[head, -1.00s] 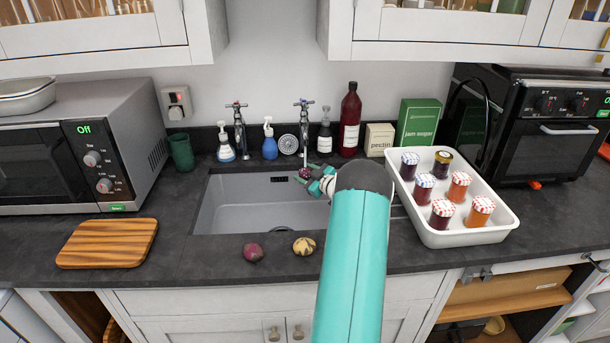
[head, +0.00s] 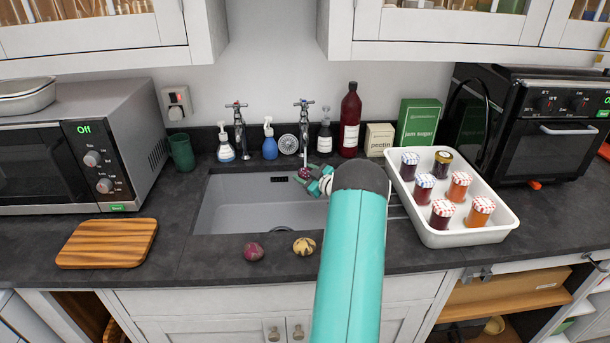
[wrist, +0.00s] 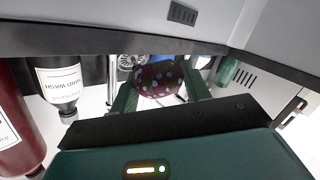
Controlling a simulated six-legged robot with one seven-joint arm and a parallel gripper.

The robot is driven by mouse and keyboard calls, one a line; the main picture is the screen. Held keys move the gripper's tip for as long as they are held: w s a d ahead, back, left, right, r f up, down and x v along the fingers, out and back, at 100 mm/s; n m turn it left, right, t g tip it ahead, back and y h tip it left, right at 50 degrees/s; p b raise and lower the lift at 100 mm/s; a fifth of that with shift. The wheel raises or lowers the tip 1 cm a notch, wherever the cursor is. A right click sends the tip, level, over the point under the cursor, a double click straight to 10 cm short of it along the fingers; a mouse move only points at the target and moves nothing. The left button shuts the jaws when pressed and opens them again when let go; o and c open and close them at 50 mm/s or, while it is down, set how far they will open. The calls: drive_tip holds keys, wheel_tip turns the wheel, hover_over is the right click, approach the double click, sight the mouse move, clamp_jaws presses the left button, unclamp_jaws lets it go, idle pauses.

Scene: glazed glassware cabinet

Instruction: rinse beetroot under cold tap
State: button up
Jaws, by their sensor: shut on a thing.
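A dark red beetroot (head: 304,173) is held in my gripper (head: 311,176) over the back right of the sink (head: 245,212). In the wrist view the beetroot (wrist: 158,79) sits between both green fingers, with pale spots over its skin. My gripper is shut on it. The right tap (head: 304,118) stands just behind and above the beetroot. A pale vertical streak shows below this tap; I cannot tell whether it is spout or running water. The left tap (head: 238,125) stands apart to the left.
Another beetroot (head: 253,252) and a yellowish, dark-marked root (head: 304,246) lie on the front counter edge. A white tray (head: 455,238) of jars stands right of the sink. Soap bottles and a dark red bottle (head: 350,120) line the back. A wooden board (head: 107,243) lies left.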

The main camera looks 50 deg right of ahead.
drive_tip(key=shift+s, duration=0.1)
drive_tip(key=shift+s+d, duration=0.25)
drive_tip(key=shift+s, duration=0.25)
drive_tip(key=shift+w, duration=0.15)
drive_tip(key=shift+w+a, duration=0.25)
drive_tip(key=shift+w, duration=0.2)
drive_tip(key=shift+a, duration=0.1)
drive_tip(key=s+a, duration=0.3)
drive_tip(key=a, duration=0.4)
idle(0.8)
drive_tip(key=shift+a, duration=0.1)
idle(0.4)
idle(0.6)
drive_tip(key=s+a+r, duration=0.2)
drive_tip(key=a+r, duration=0.2)
drive_tip(key=shift+a, duration=0.3)
